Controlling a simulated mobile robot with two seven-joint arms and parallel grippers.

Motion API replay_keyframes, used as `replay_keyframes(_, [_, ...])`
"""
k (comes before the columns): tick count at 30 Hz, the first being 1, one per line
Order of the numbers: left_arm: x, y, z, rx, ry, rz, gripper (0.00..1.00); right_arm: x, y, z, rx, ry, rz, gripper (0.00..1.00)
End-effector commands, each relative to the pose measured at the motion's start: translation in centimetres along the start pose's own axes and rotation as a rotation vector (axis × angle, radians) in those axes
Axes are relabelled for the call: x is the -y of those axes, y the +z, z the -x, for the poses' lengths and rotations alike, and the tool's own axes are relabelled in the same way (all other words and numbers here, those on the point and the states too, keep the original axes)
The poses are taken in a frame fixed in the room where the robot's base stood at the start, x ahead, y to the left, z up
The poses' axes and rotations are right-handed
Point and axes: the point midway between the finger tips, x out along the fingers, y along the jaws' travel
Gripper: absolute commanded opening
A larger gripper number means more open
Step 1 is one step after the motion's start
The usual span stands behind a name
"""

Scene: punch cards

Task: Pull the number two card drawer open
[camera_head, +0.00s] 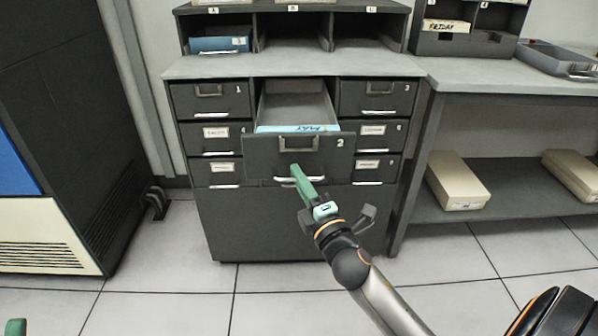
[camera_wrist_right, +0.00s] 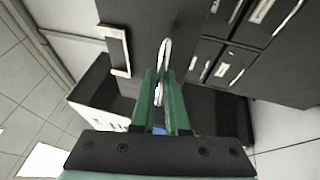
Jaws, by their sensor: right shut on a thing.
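The number two card drawer (camera_head: 265,155), dark with a "2" on its front, stands pulled out of the middle top of the cabinet. A blue-edged card block marked MAY (camera_head: 298,128) shows inside it. Its front carries a label holder (camera_head: 298,144) and a pale curved handle (camera_head: 283,179) below. My right gripper (camera_head: 298,172), with green fingers, is shut on this handle. In the right wrist view the handle (camera_wrist_right: 164,58) runs between the fingers (camera_wrist_right: 161,75). Only a green tip of my left gripper (camera_head: 15,327) shows at the bottom left corner; its fingers are mostly out of frame.
Closed drawers number one (camera_head: 210,100) and number three (camera_head: 377,98) flank the open drawer. A pigeonhole rack (camera_head: 293,8) stands on the cabinet top. A side table (camera_head: 500,75) with boxes on its lower shelf is at right. The floor in front is clear.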

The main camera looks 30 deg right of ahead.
Motion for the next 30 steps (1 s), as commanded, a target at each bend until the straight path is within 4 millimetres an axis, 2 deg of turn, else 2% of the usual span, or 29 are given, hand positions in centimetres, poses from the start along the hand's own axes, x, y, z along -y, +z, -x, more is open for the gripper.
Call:
replay_keyframes(18, [0.19,-0.17,-0.22,-0.005,-0.003,-0.006,0.50,-0.07,-0.31,0.73,-0.001,-0.001,0.000,0.00])
replay_keyframes(19, [0.20,-0.17,-0.23,-0.006,-0.003,-0.006,0.50,-0.07,-0.31,0.73,-0.001,-0.001,0.000,0.13])
replay_keyframes(22, [0.21,-0.18,-0.25,-0.006,-0.003,-0.007,0.50,-0.08,-0.30,0.72,-0.001,-0.001,0.000,0.25])
replay_keyframes(30, [0.14,-0.14,-0.21,-0.005,0.002,-0.007,0.50,-0.11,-0.29,0.77,0.000,0.000,0.000,0.25])
